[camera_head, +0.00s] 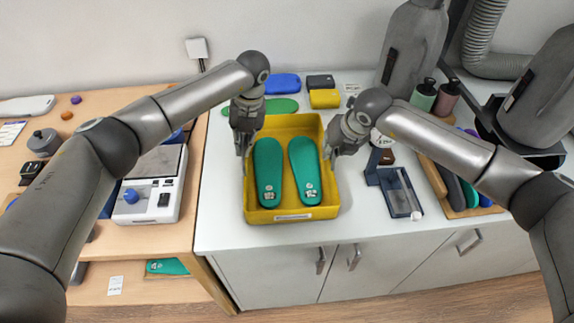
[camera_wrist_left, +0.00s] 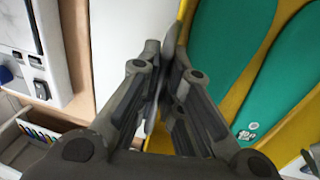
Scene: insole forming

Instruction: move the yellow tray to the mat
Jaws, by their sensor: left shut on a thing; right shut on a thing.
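The yellow tray (camera_head: 291,214) is on or just above the white counter near its front edge; I cannot tell which. Two green insoles, a left one (camera_head: 268,170) and a right one (camera_head: 304,168), lie in it side by side. My left gripper (camera_head: 243,148) is shut on the tray's left wall, and my right gripper (camera_head: 332,152) is shut on its right wall. In the left wrist view, the left gripper's fingers (camera_wrist_left: 168,55) close on the edge of the tray (camera_wrist_left: 292,135). I cannot make out a mat; the area under the tray is hidden.
Behind the tray lie a green flat piece (camera_head: 282,106), a blue piece (camera_head: 283,83) and a small yellow block (camera_head: 324,98). A dark blue fixture (camera_head: 400,192) stands to the right. A white scale (camera_head: 152,190) stands on the wooden table at left. The counter beside the tray's left is clear.

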